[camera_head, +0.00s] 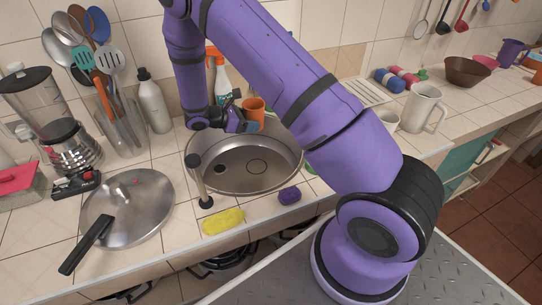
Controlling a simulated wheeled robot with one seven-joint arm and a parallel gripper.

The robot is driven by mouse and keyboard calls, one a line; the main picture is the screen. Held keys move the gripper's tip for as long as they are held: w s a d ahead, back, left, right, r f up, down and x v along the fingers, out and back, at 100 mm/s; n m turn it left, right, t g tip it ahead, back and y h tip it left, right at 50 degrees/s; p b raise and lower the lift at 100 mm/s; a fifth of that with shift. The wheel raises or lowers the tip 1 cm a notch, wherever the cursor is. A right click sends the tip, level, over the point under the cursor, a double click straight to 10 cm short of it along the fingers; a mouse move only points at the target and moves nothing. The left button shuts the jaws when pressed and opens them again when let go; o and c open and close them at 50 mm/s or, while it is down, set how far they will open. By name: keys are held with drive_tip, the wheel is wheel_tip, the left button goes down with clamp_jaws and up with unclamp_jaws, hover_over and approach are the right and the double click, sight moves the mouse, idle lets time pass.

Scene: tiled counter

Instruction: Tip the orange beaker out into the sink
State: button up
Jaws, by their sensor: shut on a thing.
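The orange beaker (254,108) is at the back edge of the sink, on the right side of my gripper. My gripper (244,121) is shut on the orange beaker. The beaker looks about upright, with its opening towards the top; what it holds cannot be made out. The round steel sink (225,180) lies below and in front of the gripper, and its bowl looks empty. My purple arm hides the right rim of the sink.
A faucet (199,180) stands at the sink's front left. A yellow sponge (223,221) and a purple scrubber (289,194) lie in front. A spray bottle (219,75) stands behind the gripper.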

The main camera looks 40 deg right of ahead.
drive_tip(key=shift+r, duration=2.4)
